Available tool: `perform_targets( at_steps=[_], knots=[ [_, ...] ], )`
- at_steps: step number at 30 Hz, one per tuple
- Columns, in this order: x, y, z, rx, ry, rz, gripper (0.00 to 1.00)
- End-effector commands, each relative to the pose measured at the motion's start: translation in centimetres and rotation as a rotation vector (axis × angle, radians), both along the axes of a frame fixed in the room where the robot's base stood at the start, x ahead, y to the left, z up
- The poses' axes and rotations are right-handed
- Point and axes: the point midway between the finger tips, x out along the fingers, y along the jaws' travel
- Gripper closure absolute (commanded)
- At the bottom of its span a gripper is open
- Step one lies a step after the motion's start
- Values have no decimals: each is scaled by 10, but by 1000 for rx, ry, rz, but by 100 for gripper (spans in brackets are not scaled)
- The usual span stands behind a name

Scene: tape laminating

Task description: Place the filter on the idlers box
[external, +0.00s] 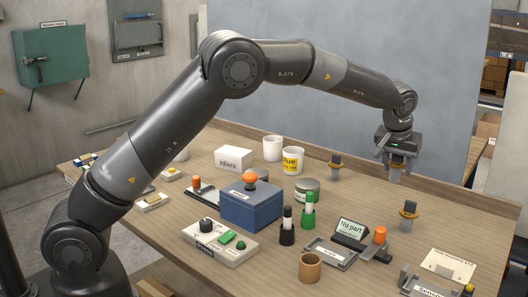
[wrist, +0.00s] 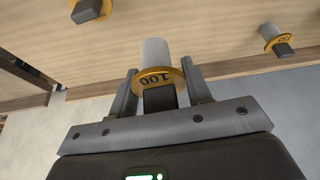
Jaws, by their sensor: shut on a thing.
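The idlers box (external: 233,158) is a small white box with an "Idlers" label, standing on the wooden table left of the middle in the external view. My gripper (external: 396,160) is above the table's far right part, well to the right of the box. It is shut on a piece that I take to be the filter (wrist: 157,75), a pale grey cylinder with a gold ring marked 100 and a dark grip block. In the external view the held piece is small and partly hidden by my fingers. The idlers box is not in the wrist view.
Two similar gold-ringed pieces stand on the table, one behind (external: 336,168) and one in front (external: 408,211). A white cup (external: 272,148) and a yellow-labelled glue pot (external: 293,160) stand just right of the idlers box. A blue box (external: 252,206) with an orange knob stands in front.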

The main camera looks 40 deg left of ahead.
Motion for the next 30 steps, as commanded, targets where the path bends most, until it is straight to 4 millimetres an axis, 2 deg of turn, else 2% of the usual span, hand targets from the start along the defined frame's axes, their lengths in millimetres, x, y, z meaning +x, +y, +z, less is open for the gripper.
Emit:
perform_targets(
  at_steps=[7, 11, 14, 20, 21, 26, 30],
  knots=[
    [-4, 0, 4, 0, 0, 10, 78],
    [1, 26, 7, 1, 6, 84, 78],
    [7, 66, 12, 2, 12, 204, 78],
    [9, 174, 26, 2, 24, 534, 78],
    [8, 196, 28, 3, 26, 605, 78],
    [-6, 282, 40, 1, 25, 886, 78],
    [-26, 351, 51, -1, 18, 1124, 78]
  ],
)
